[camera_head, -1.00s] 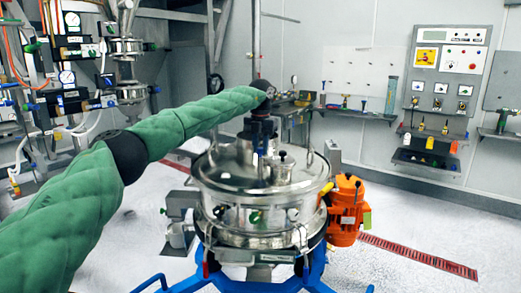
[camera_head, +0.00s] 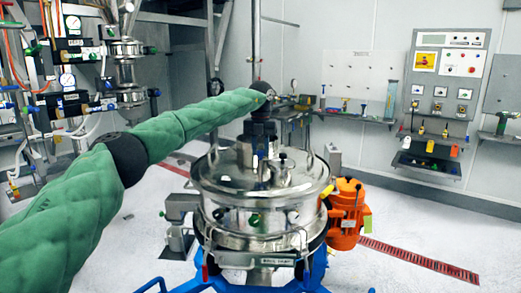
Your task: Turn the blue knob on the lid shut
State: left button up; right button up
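The steel sifter (camera_head: 225,218) stands in the middle on a blue frame, under a domed, shiny lid (camera_head: 215,172). My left arm, in a green sleeve, reaches in from the left. My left gripper (camera_head: 258,150) points down from the black wrist onto the central fitting of the lid. The gripper and wrist cover the spot, so the blue knob cannot be clearly made out. The fingers are too small and dark to tell whether they are open or shut on something. A short capped steel port (camera_head: 283,168) stands just right of the gripper. My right gripper is not in view.
An orange motor (camera_head: 346,212) sits against the sifter's right side. A vertical pole (camera_head: 257,40) rises behind it. Pipes and gauges (camera_head: 70,80) fill the back left. A control panel (camera_head: 450,60) and shelf (camera_head: 355,116) line the back wall.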

pick_arm(q)
jog(key=o, duration=0.3)
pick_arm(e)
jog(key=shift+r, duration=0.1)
pick_arm(q)
jog(key=shift+r, duration=0.1)
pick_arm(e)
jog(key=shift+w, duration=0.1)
pick_arm(q)
notch_tip(320, 180, up, 6)
jog(key=shift+r+b, duration=0.25)
jog(key=shift+b, duration=0.45)
jog(key=shift+r, duration=0.55)
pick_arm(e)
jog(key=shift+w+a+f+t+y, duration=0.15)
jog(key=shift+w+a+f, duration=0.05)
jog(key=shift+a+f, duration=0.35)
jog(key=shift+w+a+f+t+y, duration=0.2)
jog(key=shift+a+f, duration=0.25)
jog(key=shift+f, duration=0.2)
